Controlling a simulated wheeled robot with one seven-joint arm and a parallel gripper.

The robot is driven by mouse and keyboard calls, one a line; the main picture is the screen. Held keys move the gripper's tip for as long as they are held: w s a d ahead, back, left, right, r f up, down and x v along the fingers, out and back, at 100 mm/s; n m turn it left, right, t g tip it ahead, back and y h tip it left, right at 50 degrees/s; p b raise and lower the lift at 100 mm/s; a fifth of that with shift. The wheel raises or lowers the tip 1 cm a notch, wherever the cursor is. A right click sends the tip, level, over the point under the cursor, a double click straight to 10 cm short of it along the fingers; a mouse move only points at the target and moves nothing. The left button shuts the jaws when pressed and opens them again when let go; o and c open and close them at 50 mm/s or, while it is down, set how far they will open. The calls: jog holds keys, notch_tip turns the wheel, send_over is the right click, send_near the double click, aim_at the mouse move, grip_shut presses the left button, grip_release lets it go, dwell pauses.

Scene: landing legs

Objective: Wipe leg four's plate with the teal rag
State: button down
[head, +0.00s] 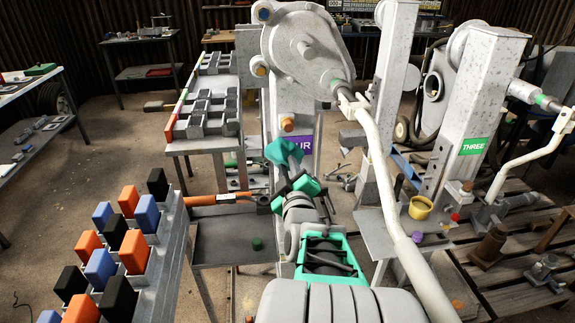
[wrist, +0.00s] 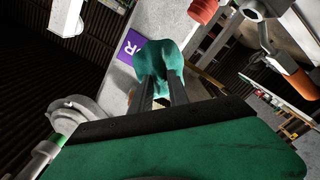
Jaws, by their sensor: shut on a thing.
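My gripper (head: 289,168) is shut on the teal rag (head: 284,153), which is bunched at the fingertips. In the wrist view the rag (wrist: 158,62) sits between the two dark fingers, close in front of a pale leg. That leg bears a purple plate (head: 301,143) with white letters, of which "UR" shows. The rag and gripper hide the plate's left part in the head view. In the wrist view part of the purple plate (wrist: 130,46) shows left of the rag. I cannot tell whether the rag touches the plate.
A second leg with a green "THREE" plate (head: 473,146) stands at right. A white bent pipe (head: 385,180) runs close to my arm's right. A rack of orange, blue and black blocks (head: 150,262) is at left front. An orange knob (head: 287,124) sticks out above the purple plate.

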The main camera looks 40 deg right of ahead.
jog(key=shift+v, duration=1)
jog(key=b+v, duration=0.1)
jog(key=v, duration=0.2)
